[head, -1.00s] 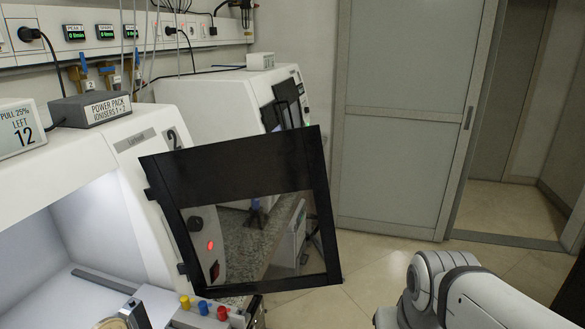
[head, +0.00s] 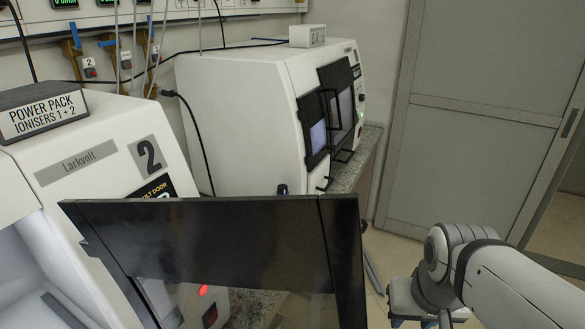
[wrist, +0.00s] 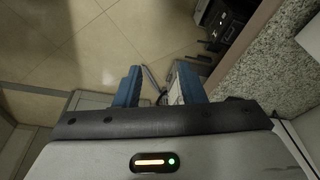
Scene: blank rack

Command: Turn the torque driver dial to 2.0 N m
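No torque driver or dial can be made out in the current views. My gripper shows in the wrist view (wrist: 158,88), with its two blue fingers spread apart and nothing clearly held between them. Beyond the fingers is tiled floor with some grey, cable-like shapes. In the head view my arm is at the lower right, with the gripper mostly cut off by the bottom edge.
An open, dark-framed glass door (head: 215,240) stands out from the white cabinet marked 2 (head: 75,165). A second white machine (head: 250,110) stands on a granite counter (wrist: 255,65) behind it.

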